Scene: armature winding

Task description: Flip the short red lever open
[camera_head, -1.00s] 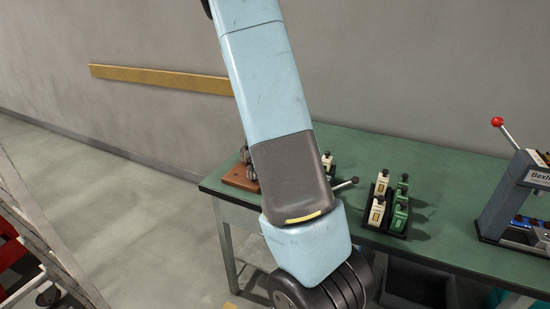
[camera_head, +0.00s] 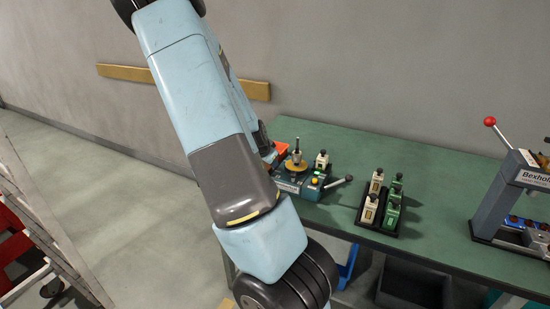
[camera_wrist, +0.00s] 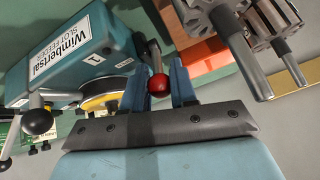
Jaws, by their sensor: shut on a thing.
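My gripper (camera_wrist: 158,68) shows in the wrist view, its two blue fingers shut on the red ball knob (camera_wrist: 157,85) of the short red lever. The lever's stem is mostly hidden between the fingers. The knob is beside the blue slot feeder (camera_wrist: 62,62), which has a white name label. In the head view the slot feeder (camera_head: 318,192) stands at the bench's left end, partly covered by my arm. My gripper and the short lever are hidden there.
An orange block (camera_wrist: 205,52) and metal slotted parts (camera_wrist: 232,20) are close beside my fingers. A black-knobbed lever (camera_wrist: 38,122) juts from the feeder. A rack of white and green pieces (camera_head: 375,222) and a press with a long red-knobbed lever (camera_head: 490,121) stand right on the green bench (camera_head: 440,195).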

